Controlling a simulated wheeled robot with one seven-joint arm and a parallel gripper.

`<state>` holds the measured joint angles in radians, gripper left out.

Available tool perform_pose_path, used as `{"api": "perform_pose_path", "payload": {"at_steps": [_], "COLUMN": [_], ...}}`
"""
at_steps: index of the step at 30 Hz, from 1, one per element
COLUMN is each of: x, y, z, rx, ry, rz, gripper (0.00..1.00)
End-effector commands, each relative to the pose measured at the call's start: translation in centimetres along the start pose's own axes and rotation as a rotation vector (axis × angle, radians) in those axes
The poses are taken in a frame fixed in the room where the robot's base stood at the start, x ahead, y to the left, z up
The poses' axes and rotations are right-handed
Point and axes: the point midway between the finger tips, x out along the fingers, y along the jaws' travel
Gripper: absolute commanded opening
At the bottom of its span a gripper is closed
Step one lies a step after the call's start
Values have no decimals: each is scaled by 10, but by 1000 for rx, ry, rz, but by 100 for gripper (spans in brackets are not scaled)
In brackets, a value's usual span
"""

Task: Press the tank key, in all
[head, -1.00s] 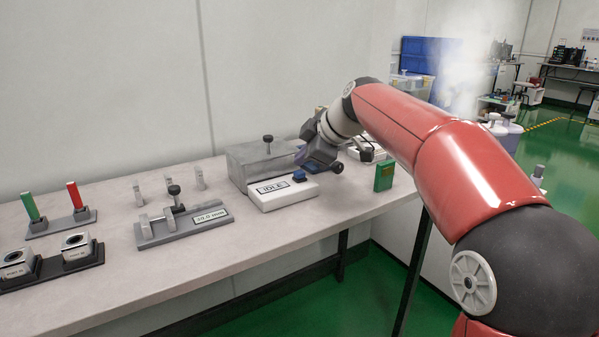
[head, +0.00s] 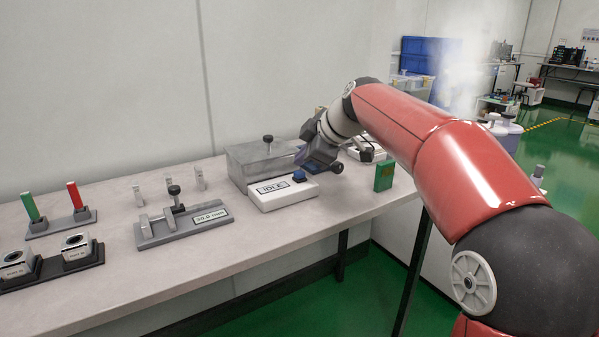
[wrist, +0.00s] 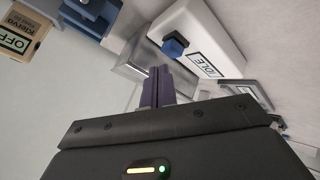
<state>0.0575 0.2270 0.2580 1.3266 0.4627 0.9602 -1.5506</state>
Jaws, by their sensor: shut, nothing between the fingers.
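The tank (head: 243,162) is a grey box with a dark knob on its lid, at the wall side of the bench. In front of it is a white panel (head: 284,196) with a display reading IDLE and a blue key (head: 299,175). The wrist view also shows the white panel (wrist: 205,28) and the blue key (wrist: 174,46). My gripper (wrist: 168,72) is shut and empty. Its fingertips look close to the key in the wrist view but appear apart from it.
A gauge stand (head: 182,224) and two dark-based holders (head: 80,258) lie to the left, with red and green bars (head: 75,196) behind. A green block (head: 383,177) stands right of my gripper. The bench front is clear. An orange-brown device (wrist: 20,32) reads OFF.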

Motion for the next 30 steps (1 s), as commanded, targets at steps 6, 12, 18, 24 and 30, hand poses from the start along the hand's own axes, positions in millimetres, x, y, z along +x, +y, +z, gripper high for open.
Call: {"api": "perform_pose_path", "payload": {"at_steps": [6, 12, 18, 24, 30], "x": [0, 4, 6, 6, 6], "y": [0, -3, -5, -4, -5], "z": [0, 3, 5, 4, 5], "rx": [0, 0, 0, 0, 0], "ry": [0, 0, 0, 0, 0], "rz": [0, 0, 0, 0, 0], "gripper": [0, 0, 0, 0, 0]}}
